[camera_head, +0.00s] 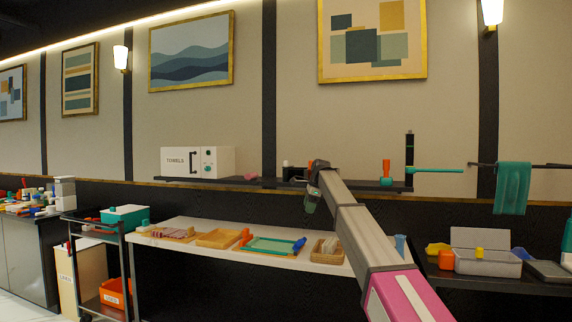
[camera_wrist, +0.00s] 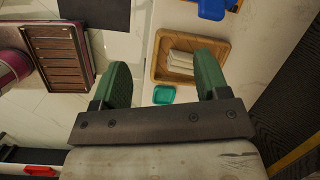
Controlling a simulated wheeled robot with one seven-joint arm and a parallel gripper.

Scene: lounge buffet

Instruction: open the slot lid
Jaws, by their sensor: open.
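I cannot pick out a slot lid for certain in either view. My gripper (camera_head: 311,203) hangs from the arm's end, in front of the dark wall shelf and above the white table. In the wrist view my gripper (camera_wrist: 163,78) has its two green fingers wide apart with nothing between them. Below and beyond the fingers lies a wooden tray (camera_wrist: 158,62) with a pale stack (camera_wrist: 181,62) in it. A dark object (camera_head: 293,173) on the shelf is partly hidden behind my arm. My arm also hides part of the shelf and the table.
A white towel cabinet (camera_head: 197,162) stands on the shelf's left; an orange bottle (camera_head: 386,169) stands right. The white table (camera_head: 190,225) holds several trays. A grey box (camera_head: 487,262) with a raised panel behind it stands at right. A teal cloth (camera_head: 513,188) hangs from a rail.

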